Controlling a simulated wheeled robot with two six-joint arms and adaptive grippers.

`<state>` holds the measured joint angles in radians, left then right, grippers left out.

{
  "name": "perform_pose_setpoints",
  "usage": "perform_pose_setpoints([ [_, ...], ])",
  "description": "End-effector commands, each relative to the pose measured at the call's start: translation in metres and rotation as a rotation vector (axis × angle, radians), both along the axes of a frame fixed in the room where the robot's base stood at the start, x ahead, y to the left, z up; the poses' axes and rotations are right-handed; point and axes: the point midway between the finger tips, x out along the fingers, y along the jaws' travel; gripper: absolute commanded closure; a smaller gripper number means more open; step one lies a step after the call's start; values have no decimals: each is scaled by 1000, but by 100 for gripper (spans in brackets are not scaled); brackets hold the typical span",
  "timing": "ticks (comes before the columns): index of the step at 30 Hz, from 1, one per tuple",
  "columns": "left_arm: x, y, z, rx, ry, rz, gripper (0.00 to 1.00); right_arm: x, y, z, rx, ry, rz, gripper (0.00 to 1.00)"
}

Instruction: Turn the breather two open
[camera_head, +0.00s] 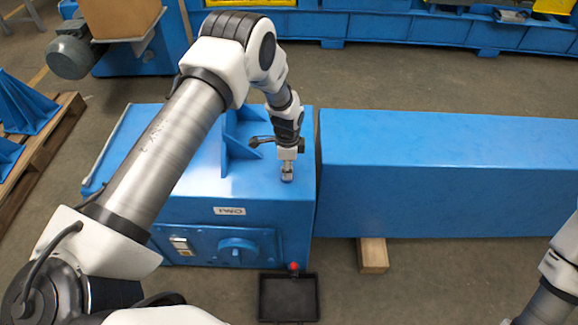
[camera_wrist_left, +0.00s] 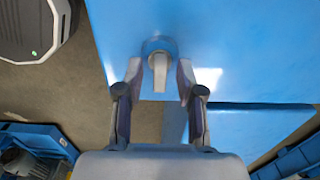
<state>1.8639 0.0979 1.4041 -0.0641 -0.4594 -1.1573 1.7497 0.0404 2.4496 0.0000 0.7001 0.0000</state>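The blue housing (camera_head: 205,208) carries a label plate reading TWO (camera_head: 229,211). My left gripper (camera_head: 287,172) points down at its top face near the right end, over a small breather (camera_head: 287,179) that it mostly hides. In the left wrist view the breather shows as a round blue base with a grey lever (camera_wrist_left: 159,72). The left gripper's fingers (camera_wrist_left: 160,75) stand on either side of it, apart, with a narrow gap seeming to show on each side. Contact cannot be told for certain. Part of my right arm shows at the lower right; its gripper is out of view.
A blue upright bracket (camera_head: 240,140) stands on the housing just left of the gripper. A long blue beam (camera_head: 450,175) lies to the right. A black tray (camera_head: 288,318) with a red knob (camera_head: 293,267) by its rim is in front. A wooden pallet (camera_head: 45,150) is at left.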

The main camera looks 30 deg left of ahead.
Motion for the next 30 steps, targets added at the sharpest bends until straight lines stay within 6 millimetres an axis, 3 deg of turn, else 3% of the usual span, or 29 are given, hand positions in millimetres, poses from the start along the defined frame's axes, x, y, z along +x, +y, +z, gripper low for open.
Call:
perform_pose_setpoints([
  [6, 0, 0, -2, 0, -1, 0, 62, 0, 0, 0, 0, 0, 1, 60],
  [7, 0, 0, -2, 0, -1, 0, 66, 0, 0, 0, 0, 0, 1, 60],
  [10, 0, 0, -2, 0, -1, 0, 100, 0, 0, 0, 0, 0, 1, 60],
  [23, 0, 0, -2, 0, 0, 22, 100, 0, 0, 0, 0, 0, 0, 60],
  [30, 0, 0, -2, 0, 0, 122, 100, 0, 0, -2, 0, 0, 0, 60],
])
